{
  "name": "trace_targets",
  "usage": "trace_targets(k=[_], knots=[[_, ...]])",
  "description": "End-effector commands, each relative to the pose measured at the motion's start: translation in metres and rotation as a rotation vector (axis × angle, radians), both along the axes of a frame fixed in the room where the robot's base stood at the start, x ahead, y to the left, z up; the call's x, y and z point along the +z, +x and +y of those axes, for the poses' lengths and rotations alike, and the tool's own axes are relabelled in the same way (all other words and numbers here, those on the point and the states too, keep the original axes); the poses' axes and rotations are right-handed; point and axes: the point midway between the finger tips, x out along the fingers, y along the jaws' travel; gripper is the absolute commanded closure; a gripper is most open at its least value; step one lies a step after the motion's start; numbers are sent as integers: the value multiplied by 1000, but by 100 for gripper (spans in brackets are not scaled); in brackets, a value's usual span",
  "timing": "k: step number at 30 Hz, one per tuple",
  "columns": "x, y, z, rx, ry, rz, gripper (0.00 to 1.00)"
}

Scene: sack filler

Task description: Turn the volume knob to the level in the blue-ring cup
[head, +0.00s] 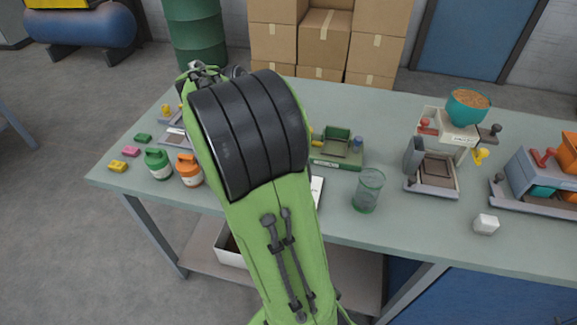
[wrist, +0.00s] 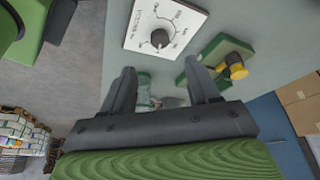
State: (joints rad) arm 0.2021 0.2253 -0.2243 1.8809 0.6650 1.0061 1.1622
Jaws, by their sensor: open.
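A white dial plate (wrist: 166,25) with printed marks around a dark round knob (wrist: 160,38) lies on the grey-green table, in the wrist view. The knob's setting is too small to read. My gripper (wrist: 163,82) is open and empty, its fingertips apart from the knob, which shows beyond them in the picture. In the head view my arm hides the gripper and most of the plate; a white edge (head: 317,191) shows beside it. A clear cup (head: 368,190) with a greenish tint stands to the right of my arm. I cannot make out a blue ring on it.
A green device (head: 337,152) stands behind the cup. Further right are a grey machine (head: 432,172) with a teal bowl of grain (head: 467,107) and a white block (head: 486,224). Green (head: 158,164) and orange (head: 189,170) jars stand left of my arm. The table's front right is mostly clear.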

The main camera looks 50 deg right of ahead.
Motion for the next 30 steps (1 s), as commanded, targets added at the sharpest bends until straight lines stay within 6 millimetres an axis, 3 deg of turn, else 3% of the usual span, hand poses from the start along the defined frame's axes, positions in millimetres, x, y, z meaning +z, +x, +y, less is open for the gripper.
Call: trace_targets(k=[1,6,26,28,30], knots=[[19,4,4,4,-1,-1,40],[45,10,14,2,0,1,40],[49,11,17,6,3,1,40],[54,9,23,69,19,-6,40],[66,6,38,239,56,-22,40]])
